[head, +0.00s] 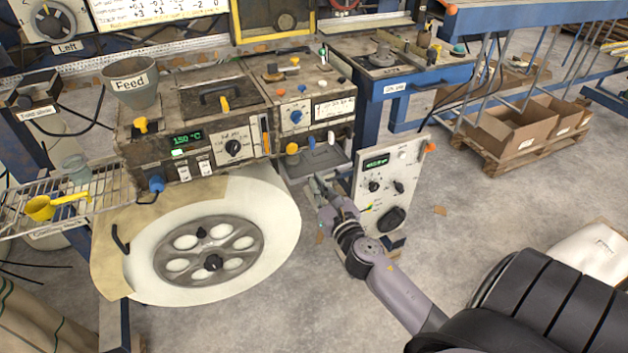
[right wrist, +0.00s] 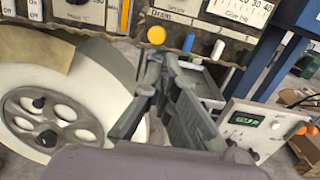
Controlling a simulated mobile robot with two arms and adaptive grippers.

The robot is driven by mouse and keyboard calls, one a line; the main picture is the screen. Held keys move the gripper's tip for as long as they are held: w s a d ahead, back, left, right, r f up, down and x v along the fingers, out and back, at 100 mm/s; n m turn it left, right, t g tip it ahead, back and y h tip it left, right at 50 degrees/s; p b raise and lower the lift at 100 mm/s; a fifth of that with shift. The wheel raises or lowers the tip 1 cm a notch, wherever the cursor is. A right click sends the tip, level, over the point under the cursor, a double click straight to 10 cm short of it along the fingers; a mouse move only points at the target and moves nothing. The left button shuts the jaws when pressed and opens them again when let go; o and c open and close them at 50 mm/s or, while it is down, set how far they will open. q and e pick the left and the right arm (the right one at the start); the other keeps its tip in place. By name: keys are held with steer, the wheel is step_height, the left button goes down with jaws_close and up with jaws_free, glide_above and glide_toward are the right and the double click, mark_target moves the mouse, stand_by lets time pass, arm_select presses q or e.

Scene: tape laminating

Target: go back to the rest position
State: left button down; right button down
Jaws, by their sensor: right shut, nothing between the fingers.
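My right gripper (head: 316,184) is shut and empty. It is in front of the machine's lower right side, between the large white reel (head: 280,215) and the small control panel (head: 392,180). In the right wrist view the gripper's fingers (right wrist: 163,62) come together below a yellow knob (right wrist: 156,35). A grey tray (head: 318,158) on the machine is just behind the fingertips. I cannot tell whether the gripper touches anything. My left gripper is not in view.
The laminating machine (head: 190,95) has knobs, switches and a Feed hopper (head: 132,88). A wire rack (head: 75,195) with a yellow scoop (head: 52,205) stands left. A blue workbench (head: 400,80) and cardboard boxes (head: 520,130) are at the back right. Concrete floor (head: 480,215) is open to the right.

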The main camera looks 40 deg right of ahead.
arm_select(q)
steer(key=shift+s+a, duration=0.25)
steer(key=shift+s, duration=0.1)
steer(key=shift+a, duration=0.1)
arm_select(e)
steer(key=s+a+f+m+g+y, duration=0.1)
steer(key=s+a+f+m+g, duration=0.3)
steer(key=f, duration=0.8)
steer(key=s+f+m+g, duration=0.2)
steer(key=s+f+m, duration=0.45)
steer(key=f, duration=0.65)
steer(key=s+a+f+m+g+y, duration=0.1)
steer(key=s+a+f+m+g, duration=0.15)
steer(key=s+f+m, duration=0.65)
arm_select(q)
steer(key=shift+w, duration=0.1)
arm_select(e)
steer(key=s+a+f+m+g, duration=0.2)
steer(key=s+f+m, duration=0.1)
steer(key=s+f, duration=0.3)
steer(key=s+a+f+m+g+y, duration=0.1)
steer(key=s+a+f+m+g, duration=0.2)
steer(key=s+f, duration=0.4)
steer(key=s+a+f+m+g+y, duration=0.1)
steer(key=s+a+f+m+g, duration=0.2)
steer(key=s, duration=0.9)
step_height(320, 180, down, 3)
steer(key=shift+s+f+m, duration=0.15)
steer(key=shift+s+m, duration=0.15)
steer(key=shift+m, duration=0.95)
